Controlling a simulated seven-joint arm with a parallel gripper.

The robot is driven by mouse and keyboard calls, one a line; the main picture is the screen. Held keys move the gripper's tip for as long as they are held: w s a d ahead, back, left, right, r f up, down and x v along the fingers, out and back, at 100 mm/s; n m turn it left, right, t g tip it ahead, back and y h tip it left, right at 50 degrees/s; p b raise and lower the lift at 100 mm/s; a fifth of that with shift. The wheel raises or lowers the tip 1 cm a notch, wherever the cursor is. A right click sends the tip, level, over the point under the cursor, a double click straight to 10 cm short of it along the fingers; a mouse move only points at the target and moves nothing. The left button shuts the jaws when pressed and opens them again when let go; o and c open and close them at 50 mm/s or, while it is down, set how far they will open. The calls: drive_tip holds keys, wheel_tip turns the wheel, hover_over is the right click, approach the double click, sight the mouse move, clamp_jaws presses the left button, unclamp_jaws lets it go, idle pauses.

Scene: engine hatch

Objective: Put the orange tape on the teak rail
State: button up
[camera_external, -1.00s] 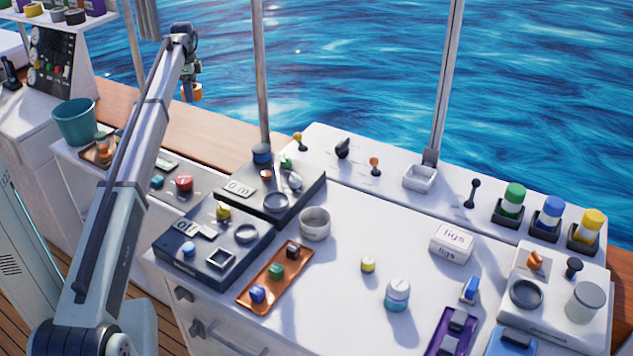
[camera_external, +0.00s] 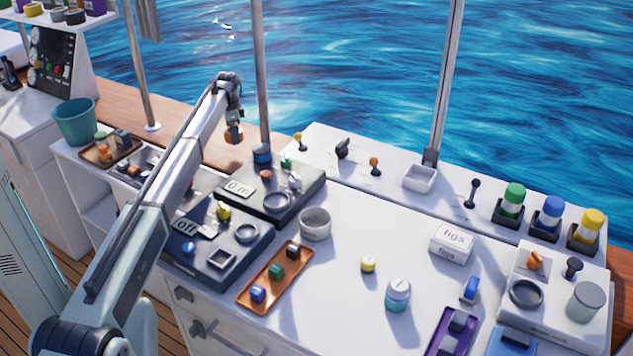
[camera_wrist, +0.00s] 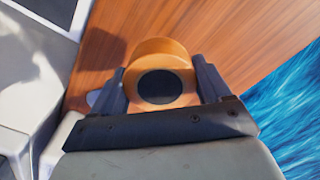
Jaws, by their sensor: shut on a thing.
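My gripper (camera_external: 235,128) is shut on the orange tape (camera_external: 234,135), an orange roll with a dark centre. In the wrist view the tape (camera_wrist: 160,85) sits between the two dark fingers of my gripper (camera_wrist: 160,88). The teak rail (camera_external: 192,128) is the brown wooden strip along the water side of the counters. In the wrist view the teak rail (camera_wrist: 230,35) fills the area behind and beneath the tape. The tape appears to be held above the rail; I cannot tell the exact gap.
A metal post (camera_external: 262,80) stands just right of my gripper. A dark panel with dials and a blue-topped knob (camera_external: 262,153) lies below right. A teal bucket (camera_external: 75,121) and a brown tray (camera_external: 112,150) are on the left. The rail between the posts looks clear.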

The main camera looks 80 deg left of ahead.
sight(236, 153)
drive_tip(key=shift+f, duration=2.95)
drive_tip(key=shift+f, duration=0.1)
drive_tip(key=o, duration=1.1)
drive_tip(key=shift+c, duration=0.2)
wheel_tip(236, 153, up, 12)
drive_tip(key=shift+r, duration=0.1)
